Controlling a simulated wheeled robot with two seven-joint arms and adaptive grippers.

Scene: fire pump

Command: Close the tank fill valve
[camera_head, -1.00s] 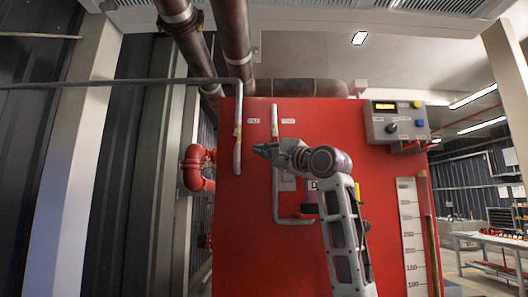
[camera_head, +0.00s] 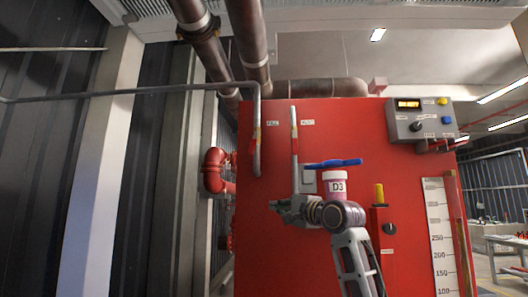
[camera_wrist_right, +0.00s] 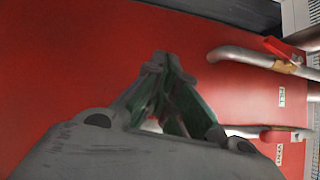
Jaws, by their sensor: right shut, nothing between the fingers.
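The fill pipe (camera_head: 256,150) comes down at the left of the red tank front, with a small red valve lever (camera_head: 257,134) beside the FILL label (camera_head: 272,123). In the right wrist view the fill lever (camera_wrist_right: 278,48) sticks out at an angle from its pipe at the upper right, beside the FILL label (camera_wrist_right: 281,97). My right gripper (camera_head: 273,205) points left, below the fill pipe's lower end and apart from the lever. Its fingertips (camera_wrist_right: 159,58) meet, with nothing between them. My left gripper is out of view.
The vent pipe (camera_head: 295,160), with its own lever, stands just right of the fill pipe. A grey control box (camera_head: 420,120) is at upper right. A red elbow pipe (camera_head: 214,170) is left of the tank.

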